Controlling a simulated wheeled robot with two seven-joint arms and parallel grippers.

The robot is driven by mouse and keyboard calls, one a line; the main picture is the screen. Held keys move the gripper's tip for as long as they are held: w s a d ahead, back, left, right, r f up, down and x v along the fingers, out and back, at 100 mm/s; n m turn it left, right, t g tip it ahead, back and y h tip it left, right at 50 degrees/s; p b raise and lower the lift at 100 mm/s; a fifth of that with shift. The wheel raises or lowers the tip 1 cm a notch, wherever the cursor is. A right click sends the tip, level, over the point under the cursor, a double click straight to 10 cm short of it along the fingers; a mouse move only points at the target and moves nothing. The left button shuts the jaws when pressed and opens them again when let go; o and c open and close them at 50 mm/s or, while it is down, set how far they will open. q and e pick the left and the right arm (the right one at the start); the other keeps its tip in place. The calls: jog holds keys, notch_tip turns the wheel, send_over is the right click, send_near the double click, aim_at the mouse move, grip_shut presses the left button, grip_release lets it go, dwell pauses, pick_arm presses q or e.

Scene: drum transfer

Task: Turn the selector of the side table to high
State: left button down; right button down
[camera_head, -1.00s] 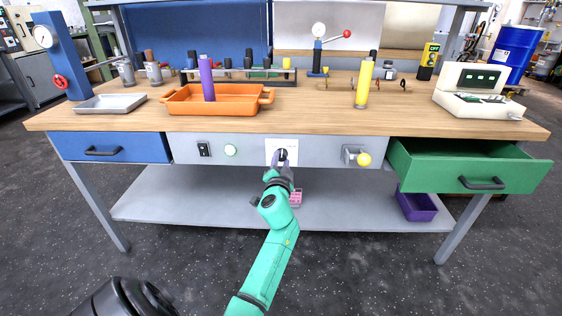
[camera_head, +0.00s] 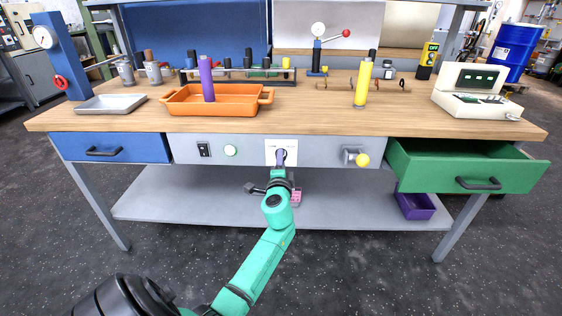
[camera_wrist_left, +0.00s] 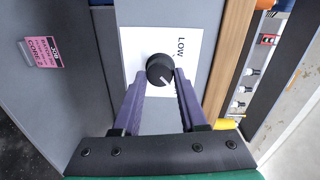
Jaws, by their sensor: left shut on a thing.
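The selector is a black round knob (camera_wrist_left: 158,68) on a white label plate (camera_wrist_left: 131,45), set in the grey front panel of the table. In the wrist view, its pale pointer mark points to the lower right. The word LOW shows at the upper right of the knob; other lettering is mostly hidden behind a finger. My left gripper (camera_wrist_left: 162,82) has its two purple fingers on opposite sides of the knob, shut on it. In the head view, the left gripper (camera_head: 281,158) reaches the plate (camera_head: 270,146) and mostly covers the knob. My right gripper is not in view.
A rocker switch (camera_head: 204,150) and a pale round button (camera_head: 230,150) are left of the selector. A yellow-ended handle (camera_head: 362,160) is to its right. The green drawer (camera_head: 460,176) stands open. The lower shelf (camera_head: 180,200) has a pink-labelled item and a purple bin (camera_head: 416,206).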

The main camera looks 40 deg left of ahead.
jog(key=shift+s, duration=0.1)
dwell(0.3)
pick_arm(q)
jog(key=shift+c, duration=2.2)
grip_release()
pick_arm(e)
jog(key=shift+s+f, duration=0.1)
pick_arm(q)
jog(key=v, duration=1.4)
jog(key=shift+s, duration=0.2)
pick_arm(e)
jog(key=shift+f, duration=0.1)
pick_arm(q)
jog(key=shift+d, duration=0.15)
